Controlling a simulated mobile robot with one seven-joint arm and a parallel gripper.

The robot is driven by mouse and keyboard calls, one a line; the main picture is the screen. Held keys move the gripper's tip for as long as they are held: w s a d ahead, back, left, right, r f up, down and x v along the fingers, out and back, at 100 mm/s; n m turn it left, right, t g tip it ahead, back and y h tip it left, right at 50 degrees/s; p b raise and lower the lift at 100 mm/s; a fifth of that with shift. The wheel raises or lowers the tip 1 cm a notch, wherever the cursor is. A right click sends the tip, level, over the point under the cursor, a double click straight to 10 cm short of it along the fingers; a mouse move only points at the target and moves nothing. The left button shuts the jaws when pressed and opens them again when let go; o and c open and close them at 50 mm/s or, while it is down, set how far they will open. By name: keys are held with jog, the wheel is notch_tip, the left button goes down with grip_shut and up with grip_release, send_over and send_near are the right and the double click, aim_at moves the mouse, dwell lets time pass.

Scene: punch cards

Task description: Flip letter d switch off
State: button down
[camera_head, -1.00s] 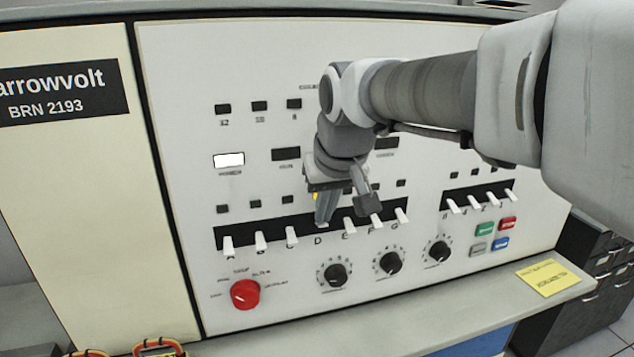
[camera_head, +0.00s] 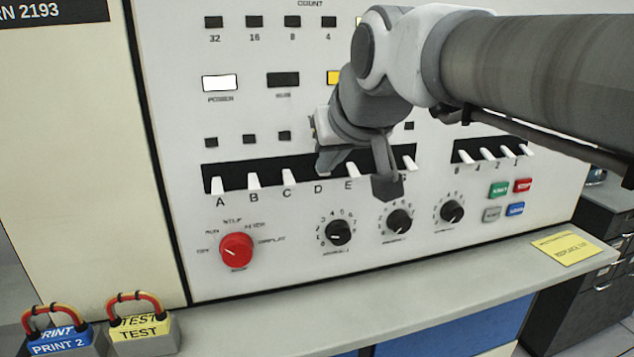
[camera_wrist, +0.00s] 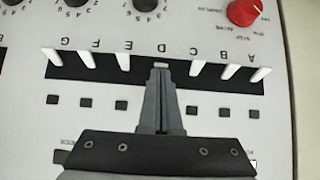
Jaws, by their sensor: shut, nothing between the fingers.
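The letter D switch is one of a row of white levers in a black slot on the cream panel. In the wrist view, which shows the panel upside down, its pale tip (camera_wrist: 161,65) shows just beyond my fingertips and looks shorter than its neighbours. In the head view my gripper hides this lever; its D label (camera_head: 318,189) shows just below. My gripper (camera_head: 322,170) is shut and empty, its tips at the slot. In the wrist view the closed fingers (camera_wrist: 160,78) overlap the slot at D; I cannot tell whether they touch the lever.
Lever C (camera_head: 288,177) and lever E (camera_head: 352,169) stand close on either side. Below are a red knob (camera_head: 236,251) and black dials (camera_head: 338,232). A grey ledge (camera_head: 400,285) runs underneath. A yellow lamp (camera_head: 333,77) is lit.

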jog(key=shift+s+f+t+b, duration=0.1)
jog(key=shift+f+t+b, duration=0.05)
jog(key=shift+t+b, duration=0.35)
jog(key=shift+r+p, duration=0.6)
jog(key=shift+r, duration=0.2)
jog(key=shift+s, duration=0.1)
